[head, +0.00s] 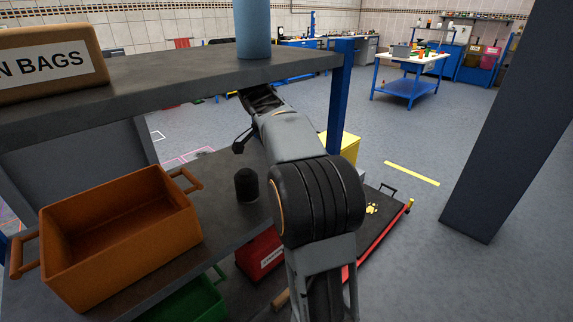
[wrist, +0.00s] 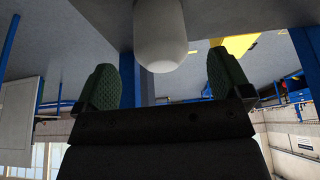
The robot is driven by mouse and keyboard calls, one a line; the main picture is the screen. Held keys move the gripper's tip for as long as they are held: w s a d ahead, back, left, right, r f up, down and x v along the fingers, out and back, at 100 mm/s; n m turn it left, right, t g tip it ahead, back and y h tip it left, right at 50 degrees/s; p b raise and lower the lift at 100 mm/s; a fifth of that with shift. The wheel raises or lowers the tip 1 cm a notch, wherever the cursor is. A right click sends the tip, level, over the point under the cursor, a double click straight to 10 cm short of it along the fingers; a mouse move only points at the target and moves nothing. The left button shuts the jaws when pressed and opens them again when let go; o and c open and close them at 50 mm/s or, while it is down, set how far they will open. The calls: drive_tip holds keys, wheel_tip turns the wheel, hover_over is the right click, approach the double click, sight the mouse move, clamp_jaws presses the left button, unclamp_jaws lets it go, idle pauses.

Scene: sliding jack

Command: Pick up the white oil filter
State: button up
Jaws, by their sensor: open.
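In the wrist view a white, round-ended object, which looks like the white oil filter (wrist: 159,38), stands at the top middle. My gripper (wrist: 163,62) is open, with one green ridged fingertip to each side of it. Clear gaps show on both sides, and neither finger touches it. Its far part is cut off by the picture's top edge. In the head view I see no white filter.
An orange crate (head: 75,262) and a dark round-topped cylinder (head: 246,186) stand on the lower shelf (head: 232,225). A blue cylinder (head: 253,28) and a labelled box (head: 48,62) stand on the upper shelf. A blue post (head: 340,95) rises beside my arm. Open floor lies to the right.

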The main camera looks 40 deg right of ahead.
drive_tip(key=shift+d, duration=0.4)
drive_tip(key=shift+d+b+x, duration=0.15)
drive_tip(key=shift+b+x, duration=0.1)
drive_tip(key=shift+x, duration=1.1)
drive_tip(key=shift+d+b+x, duration=0.2)
drive_tip(key=shift+b+x, duration=0.05)
drive_tip(key=shift+x, duration=1.1)
drive_tip(key=shift+r, duration=0.15)
drive_tip(key=c, duration=1.2)
